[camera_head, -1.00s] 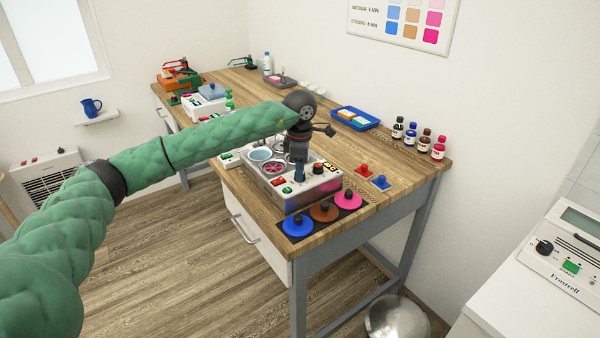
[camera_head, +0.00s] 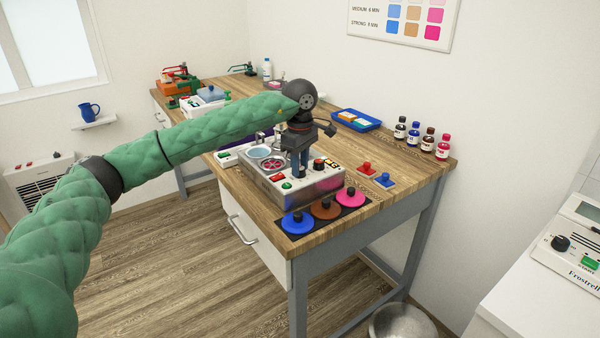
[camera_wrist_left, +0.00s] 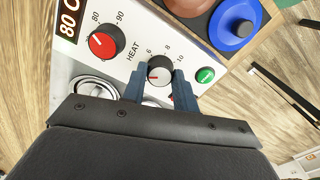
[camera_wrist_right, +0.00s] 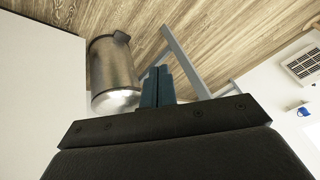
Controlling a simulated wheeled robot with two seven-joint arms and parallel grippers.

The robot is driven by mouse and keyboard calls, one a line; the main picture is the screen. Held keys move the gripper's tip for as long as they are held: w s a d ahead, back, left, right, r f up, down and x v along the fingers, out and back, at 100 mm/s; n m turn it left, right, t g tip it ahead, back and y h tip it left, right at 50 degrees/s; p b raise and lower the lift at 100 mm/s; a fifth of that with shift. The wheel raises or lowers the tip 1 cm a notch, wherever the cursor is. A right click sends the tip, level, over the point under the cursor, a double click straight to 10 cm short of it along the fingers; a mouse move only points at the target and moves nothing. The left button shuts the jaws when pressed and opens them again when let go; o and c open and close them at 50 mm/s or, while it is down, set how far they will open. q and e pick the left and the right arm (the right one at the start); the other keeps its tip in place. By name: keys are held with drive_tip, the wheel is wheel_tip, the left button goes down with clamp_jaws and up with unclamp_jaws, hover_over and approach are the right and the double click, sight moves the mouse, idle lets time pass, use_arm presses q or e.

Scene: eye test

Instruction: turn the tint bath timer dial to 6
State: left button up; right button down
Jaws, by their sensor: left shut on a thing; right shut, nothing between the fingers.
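The tint bath (camera_head: 318,184) is a metal-and-white unit with round pots at the front of the wooden bench. My left gripper (camera_head: 299,174) reaches down onto its panel. In the left wrist view, the fingers of that gripper (camera_wrist_left: 159,77) are shut on the sides of the timer dial (camera_wrist_left: 160,66), a black-rimmed knob with a pale face and a small red mark at its lower left. The numbers 6, 8 and 10 show around its upper side; fingers hide the rest of the scale. My right gripper (camera_wrist_right: 158,72) is shut and empty, away from the bench.
A red heat knob (camera_wrist_left: 102,44) and a display (camera_wrist_left: 68,20) sit beside the dial; a green button (camera_wrist_left: 205,75) is on the other side. Blue, brown and pink lids (camera_head: 325,208) lie in front. Several bottles (camera_head: 428,140) stand at the right. A metal bin (camera_wrist_right: 113,70) is near my right gripper.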

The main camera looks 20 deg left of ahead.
use_arm(q)
drive_tip(key=m+b, duration=0.3)
drive_tip(key=m, duration=0.1)
drive_tip(key=shift+f, duration=0.1)
drive_tip(key=m+b, duration=0.3)
drive_tip(key=m, duration=0.1)
drive_tip(key=shift+m, duration=0.3)
drive_tip(key=shift+r+m+b, duration=0.2)
drive_tip(key=shift+m+b, duration=0.65)
drive_tip(key=shift+m, duration=0.55)
use_arm(e)
wheel_tip(320, 180, down, 30)
drive_tip(key=t, duration=0.3)
drive_tip(key=shift+a+m, duration=0.3)
drive_tip(key=shift+a, duration=0.15)
use_arm(q)
drive_tip(key=o, duration=1)
drive_tip(key=shift+r, duration=0.1)
drive_tip(key=shift+r, duration=3.75)
use_arm(e)
drive_tip(key=shift+w+f, duration=0.1)
drive_tip(key=shift+f, duration=0.15)
